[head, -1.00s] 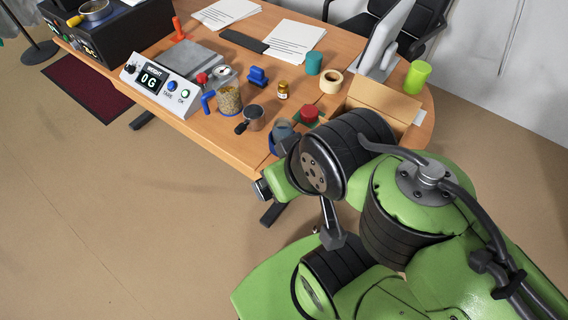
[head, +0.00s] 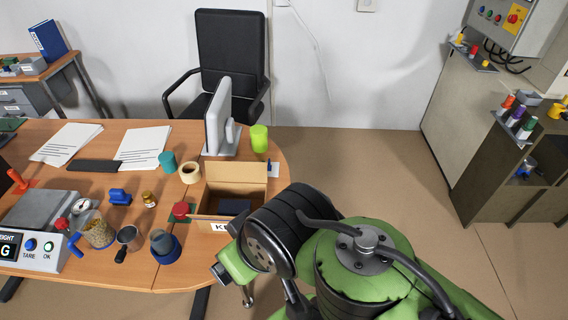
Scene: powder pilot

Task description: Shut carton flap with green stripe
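The open carton (head: 207,205) stands near the right end of the wooden desk. Its far flap (head: 237,172) stands up and back, and a dark item (head: 234,206) lies inside. The near side carries a white label with black letters, partly cut off by my arm. I cannot make out a green stripe on any flap. My green and black arm covers the carton's near right corner. My gripper is not discernible; only arm links show, just in front of the desk.
Beside the carton are a red-topped item (head: 181,210), a tape roll (head: 190,173), a teal cup (head: 168,162) and a lime cup (head: 259,138). A monitor (head: 217,118) stands behind. A blue-based container (head: 164,246) sits near the front edge. Floor right of the desk is clear.

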